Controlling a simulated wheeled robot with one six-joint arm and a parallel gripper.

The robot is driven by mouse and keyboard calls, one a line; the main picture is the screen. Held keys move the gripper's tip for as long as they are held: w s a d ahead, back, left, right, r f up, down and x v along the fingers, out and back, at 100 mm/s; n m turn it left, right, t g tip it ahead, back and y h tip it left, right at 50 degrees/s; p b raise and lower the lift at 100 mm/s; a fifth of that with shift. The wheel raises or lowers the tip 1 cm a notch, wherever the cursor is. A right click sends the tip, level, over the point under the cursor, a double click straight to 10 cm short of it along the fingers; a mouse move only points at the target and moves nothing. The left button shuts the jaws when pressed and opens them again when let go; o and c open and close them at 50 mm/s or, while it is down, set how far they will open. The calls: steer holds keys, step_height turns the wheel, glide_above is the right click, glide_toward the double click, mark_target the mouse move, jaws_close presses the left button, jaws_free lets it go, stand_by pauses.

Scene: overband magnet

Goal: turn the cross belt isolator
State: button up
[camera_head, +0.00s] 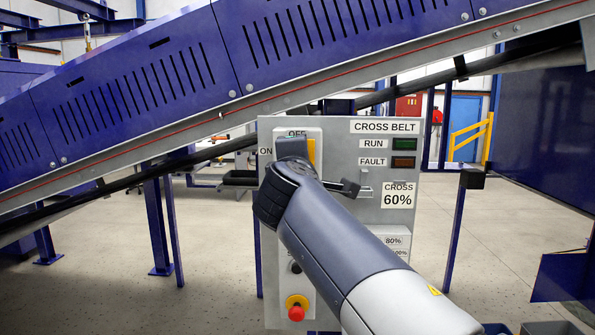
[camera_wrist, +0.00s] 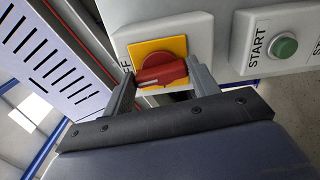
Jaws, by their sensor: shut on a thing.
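The cross belt isolator is a red handle (camera_wrist: 163,71) on a yellow plate (camera_wrist: 150,48), set on a light grey box. My gripper (camera_wrist: 161,76) has one finger on each side of the red handle and is shut on it. In the wrist view the handle lies roughly sideways, toward a partly hidden label ending in "FF". In the head view a strip of the yellow plate (camera_head: 312,150) shows below the "OFF" label, with "ON" to its left.
The grey control panel (camera_head: 345,140) carries RUN (camera_head: 404,144) and FAULT (camera_head: 403,161) lamps and a "CROSS 60%" sign (camera_head: 398,195). A red emergency stop (camera_head: 296,313) sits low. A green START button (camera_wrist: 286,47) is beside the isolator. The blue conveyor (camera_head: 180,85) slopes close above.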

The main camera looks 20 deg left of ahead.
steer(key=shift+m+b, duration=0.3)
steer(key=shift+m, duration=0.4)
steer(key=o, duration=1)
steer(key=shift+s, duration=0.1)
steer(key=b+v, duration=0.1)
steer(key=v, duration=0.9)
steer(key=shift+s, duration=0.35)
steer(key=shift+w, duration=0.1)
steer(key=p+x, duration=0.1)
steer(key=x, duration=0.9)
steer(key=shift+w, duration=0.35)
